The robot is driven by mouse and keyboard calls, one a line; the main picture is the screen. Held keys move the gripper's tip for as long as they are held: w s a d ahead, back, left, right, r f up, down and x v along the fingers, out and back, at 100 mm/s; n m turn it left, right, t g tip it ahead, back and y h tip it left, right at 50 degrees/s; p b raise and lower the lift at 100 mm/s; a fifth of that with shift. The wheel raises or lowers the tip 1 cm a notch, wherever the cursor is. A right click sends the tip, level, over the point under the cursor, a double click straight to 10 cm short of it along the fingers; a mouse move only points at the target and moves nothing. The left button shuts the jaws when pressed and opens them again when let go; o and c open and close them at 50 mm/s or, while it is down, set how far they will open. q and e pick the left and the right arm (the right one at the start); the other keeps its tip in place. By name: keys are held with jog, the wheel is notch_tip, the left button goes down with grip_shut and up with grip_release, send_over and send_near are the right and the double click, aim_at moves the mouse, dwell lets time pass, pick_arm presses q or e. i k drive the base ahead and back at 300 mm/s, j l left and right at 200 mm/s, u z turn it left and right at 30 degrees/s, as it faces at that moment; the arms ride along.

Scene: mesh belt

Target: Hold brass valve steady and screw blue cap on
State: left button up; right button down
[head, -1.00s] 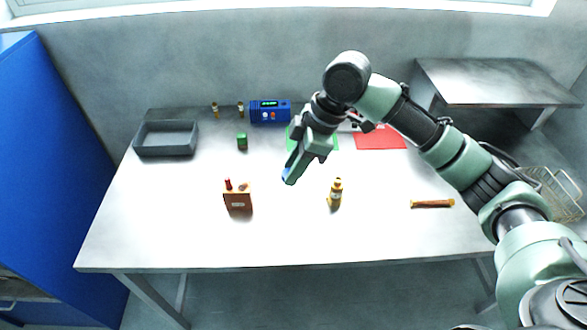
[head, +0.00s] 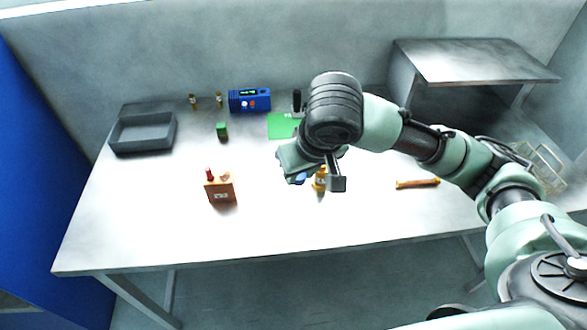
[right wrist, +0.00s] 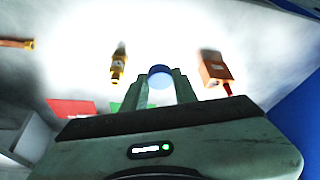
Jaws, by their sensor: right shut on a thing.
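My right gripper (head: 296,177) is shut on the blue cap (head: 300,178) and holds it above the table, just left of the brass valve in the head view. In the right wrist view, the cap (right wrist: 160,76) sits between the fingertips (right wrist: 161,84). The brass valve (head: 320,182) stands upright on the table, partly hidden by my right wrist. It shows whole in the right wrist view (right wrist: 118,66), apart from the cap. My left gripper is in neither view.
A brown rod (head: 418,183) lies to the right. Behind are a grey tray (head: 115,142), a green block (head: 222,130), a blue device (head: 249,100) and a green mat (head: 282,124). The front table is clear.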

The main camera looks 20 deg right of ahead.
aim_at(318, 185)
jog(key=l+u, duration=0.1)
jog(key=l, duration=0.3)
jog(key=k+l+u, duration=0.1)
jog(key=l, duration=0.25)
jog(key=k+l+u, duration=0.15)
jog(key=l, duration=0.25)
jog(key=k+l+u, duration=0.1)
jog(key=l, duration=0.25)
jog(key=k+l+u, duration=0.1)
jog(key=l, duration=0.25)
jog(key=k+l+u, duration=0.1)
jog(key=l, duration=0.25)
